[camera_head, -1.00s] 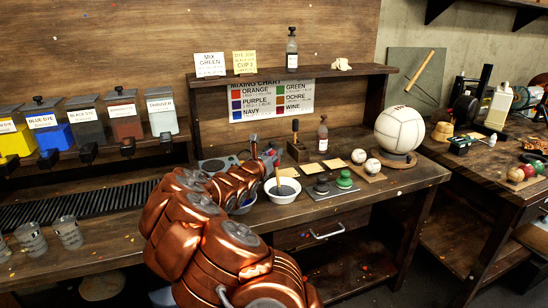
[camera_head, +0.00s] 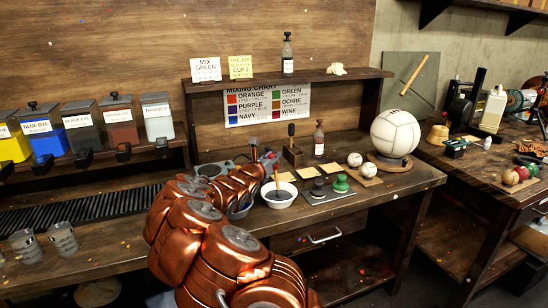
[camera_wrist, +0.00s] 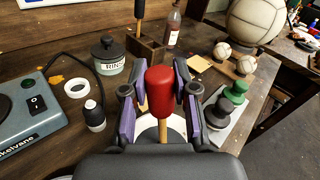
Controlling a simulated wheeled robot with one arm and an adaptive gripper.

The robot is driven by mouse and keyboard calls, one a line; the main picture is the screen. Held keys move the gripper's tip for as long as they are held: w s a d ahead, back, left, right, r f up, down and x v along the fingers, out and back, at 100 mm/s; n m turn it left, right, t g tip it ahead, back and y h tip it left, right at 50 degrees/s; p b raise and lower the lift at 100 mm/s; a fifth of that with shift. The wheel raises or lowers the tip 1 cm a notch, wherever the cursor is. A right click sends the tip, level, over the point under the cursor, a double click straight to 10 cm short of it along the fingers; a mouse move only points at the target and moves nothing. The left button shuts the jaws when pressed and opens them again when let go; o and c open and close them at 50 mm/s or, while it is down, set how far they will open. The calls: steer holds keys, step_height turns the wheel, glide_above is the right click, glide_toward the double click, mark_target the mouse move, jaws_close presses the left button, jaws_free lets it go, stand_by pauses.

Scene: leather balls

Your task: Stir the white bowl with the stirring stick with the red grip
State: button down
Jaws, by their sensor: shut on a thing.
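The white bowl (camera_head: 293,199) stands on the bench beside my copper arm, with dark liquid inside. In the wrist view my gripper (camera_wrist: 158,88) is shut on the stick's red grip (camera_wrist: 160,92), between purple-padded fingers. The wooden shaft (camera_wrist: 162,130) runs down toward the white bowl, whose rim (camera_wrist: 146,133) shows below. Most of the bowl is hidden there by my gripper. The stick's lower end is hidden.
Black and green stamp-like knobs (camera_head: 340,183) stand on a plate close right of the bowl. A large white ball (camera_head: 395,134) sits further right.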

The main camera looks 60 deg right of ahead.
steer(key=shift+w+r+p, duration=0.25)
steer(key=shift+r+p, duration=0.8)
steer(key=shift+r, duration=0.1)
steer(key=shift+w+r+p, duration=0.25)
steer(key=shift+r+p, duration=0.75)
steer(key=shift+r, duration=0.1)
steer(key=shift+r+p, duration=1.6)
steer(key=shift+r, duration=0.85)
